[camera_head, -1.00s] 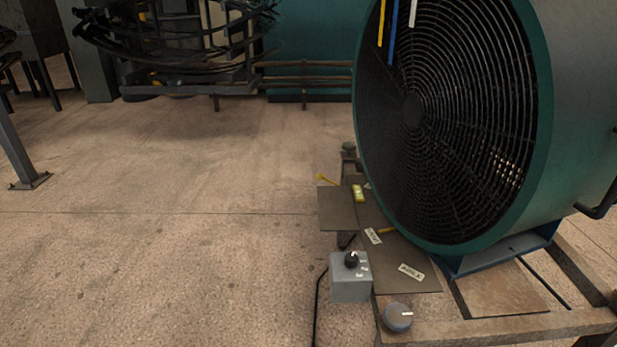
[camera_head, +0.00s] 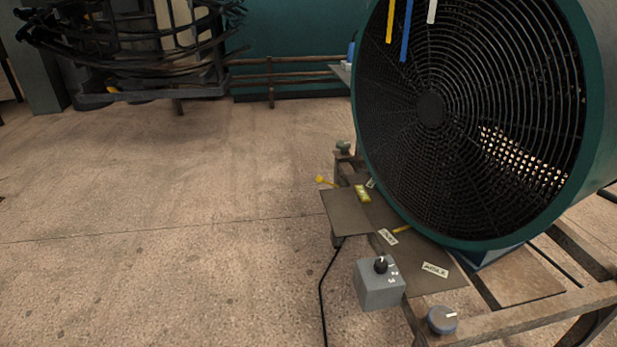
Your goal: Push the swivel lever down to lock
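A big green drum fan (camera_head: 430,108) with a black round grille stands on a cart at the right. A small yellow lever-like part (camera_head: 325,181) sticks out to the left at the cart's far left corner. A yellow-green piece (camera_head: 362,194) lies on the brown plate (camera_head: 345,212) beside it, and another yellow piece (camera_head: 402,230) lies by the fan's lower rim. I cannot tell for sure which of these is the swivel lever, or whether it is up or down. Neither of my grippers is in view.
A grey control box (camera_head: 380,287) with a black knob and a cable sits at the cart's left side. A grey round knob (camera_head: 442,320) is on the near cart frame (camera_head: 520,318). A rack of black coils (camera_head: 140,50) stands at the back left. The floor (camera_head: 160,220) between is clear.

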